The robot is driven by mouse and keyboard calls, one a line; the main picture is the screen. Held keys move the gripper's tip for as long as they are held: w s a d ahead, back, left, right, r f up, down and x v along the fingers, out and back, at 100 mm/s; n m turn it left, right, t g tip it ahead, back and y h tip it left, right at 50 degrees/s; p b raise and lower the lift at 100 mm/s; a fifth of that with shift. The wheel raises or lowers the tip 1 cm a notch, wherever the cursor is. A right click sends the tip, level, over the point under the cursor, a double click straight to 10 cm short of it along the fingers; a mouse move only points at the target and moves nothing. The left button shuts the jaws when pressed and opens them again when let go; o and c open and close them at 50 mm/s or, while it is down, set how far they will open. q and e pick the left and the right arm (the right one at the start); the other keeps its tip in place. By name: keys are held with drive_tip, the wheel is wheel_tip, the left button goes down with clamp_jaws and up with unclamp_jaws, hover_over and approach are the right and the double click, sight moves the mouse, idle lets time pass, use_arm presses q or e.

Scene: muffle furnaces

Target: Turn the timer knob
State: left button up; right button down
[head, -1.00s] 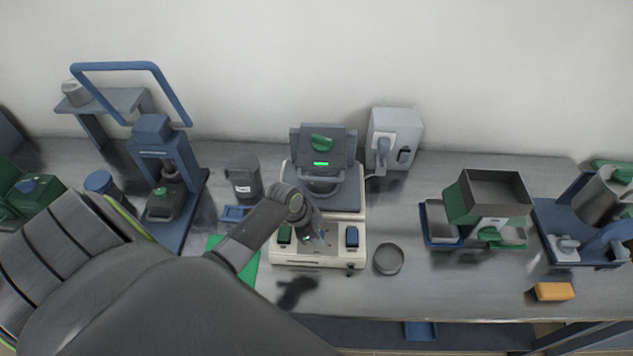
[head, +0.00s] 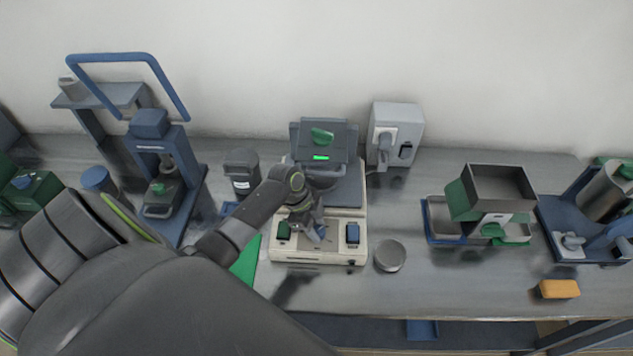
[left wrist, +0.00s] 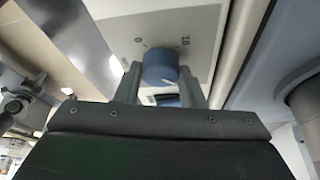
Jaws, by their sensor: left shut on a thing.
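The timer knob (left wrist: 160,67) is a round blue knob with a pale pointer mark, on a light panel marked 0 and 10 in the left wrist view. The two fingers of my left gripper (left wrist: 160,88) are on either side of it, shut on it. In the head view my left gripper (head: 314,234) reaches down over the front panel of the cream-based device (head: 318,256) and largely hides the knob. A green switch (head: 283,230) and a blue switch (head: 352,234) flank the gripper. My right gripper is not in view.
A round grey dish (head: 390,255) stands just right of the device. A dark jar (head: 242,172) and a blue press (head: 163,170) stand to the left. A green-and-grey hopper unit (head: 487,200) is further right. The bench is clear between dish and hopper.

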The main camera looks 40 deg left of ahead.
use_arm(q)
drive_tip(key=o, duration=1)
drive_tip(key=shift+s+a+r+b, duration=0.1)
drive_tip(key=shift+a+r+b, duration=0.2)
drive_tip(key=shift+r+b, duration=0.25)
drive_tip(key=shift+s+a+r+b, duration=0.25)
drive_tip(key=shift+a+r+b, duration=0.4)
drive_tip(key=shift+a, duration=0.2)
drive_tip(key=s+a+b, duration=0.1)
drive_tip(key=a, duration=0.2)
drive_tip(key=s+a+b, duration=0.1)
drive_tip(key=a, duration=0.2)
drive_tip(key=s+a+b, duration=0.1)
drive_tip(key=a, duration=0.2)
drive_tip(key=shift+a+r, duration=0.1)
drive_tip(key=shift+a, duration=0.1)
drive_tip(key=shift+s+a+b, duration=0.15)
drive_tip(key=shift+a+b, duration=0.25)
drive_tip(key=shift+a, duration=0.05)
drive_tip(key=shift+r, duration=0.1)
drive_tip(key=shift+s, duration=0.1)
